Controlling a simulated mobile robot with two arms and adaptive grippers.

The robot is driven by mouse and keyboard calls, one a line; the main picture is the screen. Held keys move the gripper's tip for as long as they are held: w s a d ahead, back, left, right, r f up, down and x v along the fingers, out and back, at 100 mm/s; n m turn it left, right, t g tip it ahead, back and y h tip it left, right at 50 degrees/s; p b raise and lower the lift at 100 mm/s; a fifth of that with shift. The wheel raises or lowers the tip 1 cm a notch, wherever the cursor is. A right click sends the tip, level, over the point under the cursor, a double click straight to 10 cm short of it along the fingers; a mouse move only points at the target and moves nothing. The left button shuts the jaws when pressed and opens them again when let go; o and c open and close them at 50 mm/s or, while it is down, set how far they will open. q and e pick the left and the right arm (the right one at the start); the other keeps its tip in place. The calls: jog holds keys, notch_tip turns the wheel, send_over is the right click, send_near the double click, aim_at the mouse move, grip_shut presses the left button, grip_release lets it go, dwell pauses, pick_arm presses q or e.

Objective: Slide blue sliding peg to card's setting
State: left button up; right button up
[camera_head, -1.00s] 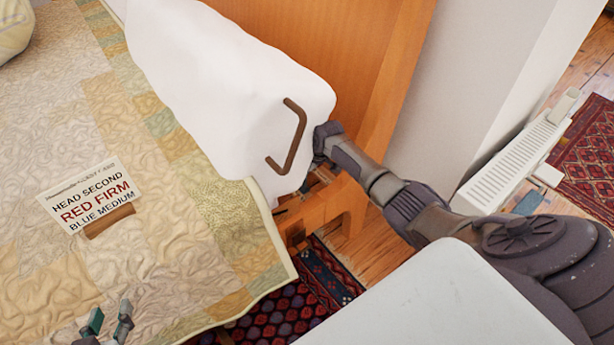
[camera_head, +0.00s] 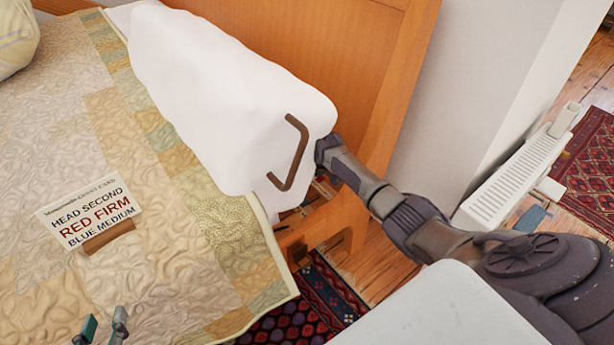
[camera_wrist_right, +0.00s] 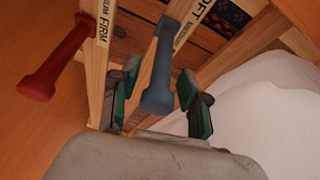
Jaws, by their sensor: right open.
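The blue peg (camera_wrist_right: 158,75) stands out from a slatted wooden frame in the right wrist view. My right gripper (camera_wrist_right: 158,106) is open, with one finger on each side of the peg's rounded end. Contact cannot be told. Beside the peg is a strip with lettering that reads "OFT" and "MEDIUM", partly cut off. In the head view the right hand is hidden behind the white bedding. The card (camera_head: 88,210) on the quilt reads "HEAD SECOND, RED FIRM, BLUE MEDIUM". My left gripper (camera_head: 102,328) is open and empty at the bottom edge.
A red peg (camera_wrist_right: 60,65) stands to the left, near a strip reading "FIRM". White bedding (camera_head: 225,100) with a brown handle (camera_head: 292,155) overhangs the right hand. The orange wooden headboard (camera_head: 345,50) stands behind, and a white radiator (camera_head: 510,180) is at the right.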

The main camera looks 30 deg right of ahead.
jog(key=v, duration=1.1)
jog(key=shift+s+r, duration=0.2)
jog(key=shift+r, duration=0.05)
